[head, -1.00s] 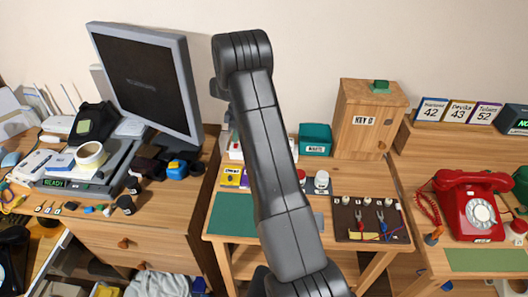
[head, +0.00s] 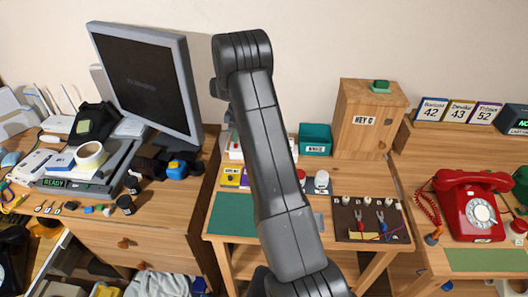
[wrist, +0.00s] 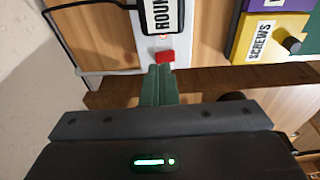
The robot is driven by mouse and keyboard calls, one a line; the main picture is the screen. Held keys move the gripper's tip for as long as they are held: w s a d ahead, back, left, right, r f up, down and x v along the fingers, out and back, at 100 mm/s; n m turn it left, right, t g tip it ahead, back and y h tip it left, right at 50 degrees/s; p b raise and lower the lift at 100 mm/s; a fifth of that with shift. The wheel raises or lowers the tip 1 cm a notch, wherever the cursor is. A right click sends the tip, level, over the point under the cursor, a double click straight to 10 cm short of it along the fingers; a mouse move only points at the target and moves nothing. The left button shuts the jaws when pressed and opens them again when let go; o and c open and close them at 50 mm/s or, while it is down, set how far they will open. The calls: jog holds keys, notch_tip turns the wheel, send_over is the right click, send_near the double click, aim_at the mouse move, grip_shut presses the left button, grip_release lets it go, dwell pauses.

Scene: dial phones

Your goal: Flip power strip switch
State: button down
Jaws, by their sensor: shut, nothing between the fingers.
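In the wrist view a white power strip (wrist: 150,52) runs up the top middle. A red rocker switch (wrist: 166,56) sits near its end, with a small lit orange lamp (wrist: 163,37) just above it. A black plug labelled "ROU…" (wrist: 160,14) is in the strip beyond the lamp. My gripper (wrist: 160,72) is shut and empty, its green fingertips at the near edge of the red switch. I cannot tell whether they touch it. In the head view my arm hides my gripper.
Yellow (wrist: 268,38) and purple boxes stand right of the strip, the yellow one labelled "SCREWS". A black cable (wrist: 60,40) runs on the left by the wall. In the head view a monitor (head: 145,80) stands left and a red phone (head: 475,207) right.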

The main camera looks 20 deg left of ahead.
jog(key=shift+f+b, duration=0.6)
jog(key=shift+f, duration=0.3)
dwell(0.4)
jog(key=shift+r+p, duration=1.55)
jog(key=shift+r, duration=2)
jog(key=shift+f, duration=0.15)
